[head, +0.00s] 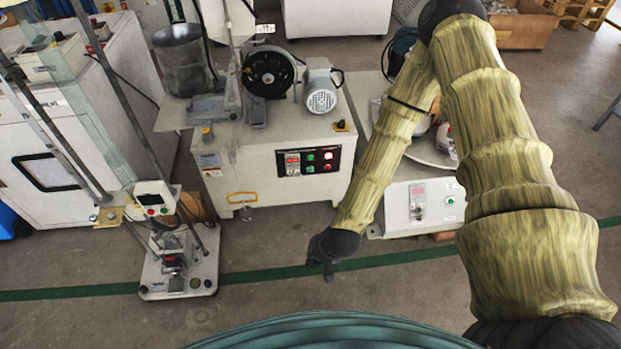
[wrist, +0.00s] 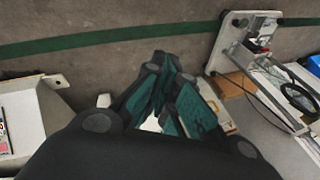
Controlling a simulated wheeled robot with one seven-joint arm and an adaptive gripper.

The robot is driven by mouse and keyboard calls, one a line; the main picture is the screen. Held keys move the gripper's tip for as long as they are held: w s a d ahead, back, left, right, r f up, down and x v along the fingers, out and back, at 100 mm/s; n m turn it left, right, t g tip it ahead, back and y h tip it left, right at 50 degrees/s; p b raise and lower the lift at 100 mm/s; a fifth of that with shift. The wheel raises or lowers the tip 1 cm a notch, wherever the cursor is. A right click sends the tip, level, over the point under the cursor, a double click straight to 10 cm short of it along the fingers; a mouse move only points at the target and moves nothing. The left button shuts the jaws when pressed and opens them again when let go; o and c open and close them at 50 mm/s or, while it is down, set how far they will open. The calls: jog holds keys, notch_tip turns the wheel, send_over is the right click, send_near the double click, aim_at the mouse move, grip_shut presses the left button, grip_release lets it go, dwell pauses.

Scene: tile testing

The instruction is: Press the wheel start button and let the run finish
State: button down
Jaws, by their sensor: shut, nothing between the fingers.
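The wheel machine (head: 240,165) is a pale cabinet in the middle of the head view, with a black wheel (head: 268,72) and a grey motor (head: 320,95) on top. Its dark front panel (head: 308,161) carries small green and red buttons or lamps; the upper right one glows bright red. Their labels are too small to read. My gripper (head: 328,272) hangs low in front of the machine, below and right of the panel, touching nothing visible. In the wrist view its fingers (wrist: 160,105) are together and empty. My gripper's body hides much of that view.
A second white cabinet (head: 425,203) with a green button stands right of the wheel machine. A tall tester on a white base (head: 180,270) stands at left. A green line (head: 250,275) crosses the open floor in front.

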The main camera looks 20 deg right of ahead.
aim_at(310, 169)
jog(key=w+d+f+m+t+b, duration=0.2)
jog(key=w+d+b, duration=0.1)
jog(key=w+b, duration=0.4)
jog(key=w+d+f+m+t+b, duration=0.1)
jog(key=w+d+f+m+b, duration=0.1)
jog(key=w+b, duration=0.6)
jog(key=w+d+f+m+t+b, duration=0.2)
jog(key=w+d+m+b, duration=0.1)
jog(key=w+b, duration=0.5)
jog(key=shift+w+d+f+t, duration=0.3)
jog(key=shift+w+d, duration=0.2)
jog(key=shift+w, duration=0.8)
jog(key=shift+w, duration=0.1)
jog(key=w+d, duration=0.1)
jog(key=w, duration=0.7)
jog(key=shift+w+d, duration=0.2)
jog(key=shift+d, duration=0.15)
jog(key=shift+w+r, duration=0.1)
jog(key=shift+w, duration=0.05)
jog(key=shift+w+d+h, duration=0.1)
jog(key=shift+w+h, duration=0.15)
jog(key=shift+h, duration=0.05)
